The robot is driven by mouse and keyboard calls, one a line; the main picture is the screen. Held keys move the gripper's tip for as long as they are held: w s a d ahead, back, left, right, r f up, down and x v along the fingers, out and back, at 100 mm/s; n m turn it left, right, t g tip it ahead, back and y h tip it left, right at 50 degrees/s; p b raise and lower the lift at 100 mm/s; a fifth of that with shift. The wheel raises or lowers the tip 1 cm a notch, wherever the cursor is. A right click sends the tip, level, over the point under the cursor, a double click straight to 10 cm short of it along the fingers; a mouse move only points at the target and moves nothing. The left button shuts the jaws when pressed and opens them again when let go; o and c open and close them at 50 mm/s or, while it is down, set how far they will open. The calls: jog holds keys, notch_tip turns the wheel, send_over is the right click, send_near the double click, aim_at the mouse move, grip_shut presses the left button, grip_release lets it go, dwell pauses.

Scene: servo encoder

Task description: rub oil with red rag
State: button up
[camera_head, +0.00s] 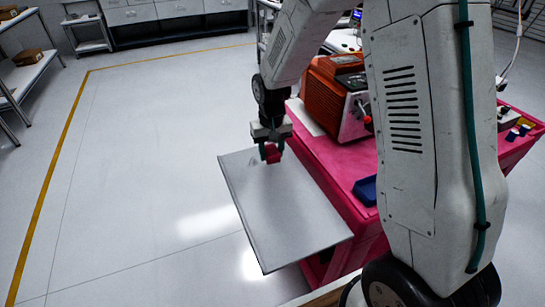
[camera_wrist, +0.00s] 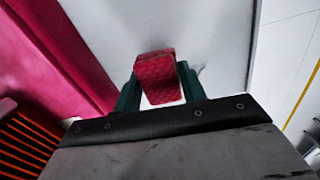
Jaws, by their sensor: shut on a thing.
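The red rag (camera_head: 271,153) is a small folded red piece. My gripper (camera_head: 270,146) is shut on it above the far left part of a grey-white panel (camera_head: 285,215). In the wrist view the rag (camera_wrist: 159,80) shows a quilted texture and sits between the two dark green fingers of my gripper (camera_wrist: 158,95). I cannot tell whether the rag touches the panel. A faint dark smudge (camera_head: 252,162) lies on the panel just left of the rag; it may be oil.
The panel juts out from a pink-red cart (camera_head: 335,165). An orange machine (camera_head: 338,92) stands on the cart, right of my gripper. A blue tray (camera_head: 366,190) lies near the cart's edge. My arm hides part of the cart. Open floor (camera_head: 130,170) lies to the left.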

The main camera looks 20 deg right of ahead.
aim_at(272, 150)
jog(key=shift+d+r, duration=0.1)
jog(key=shift+r, duration=1.6)
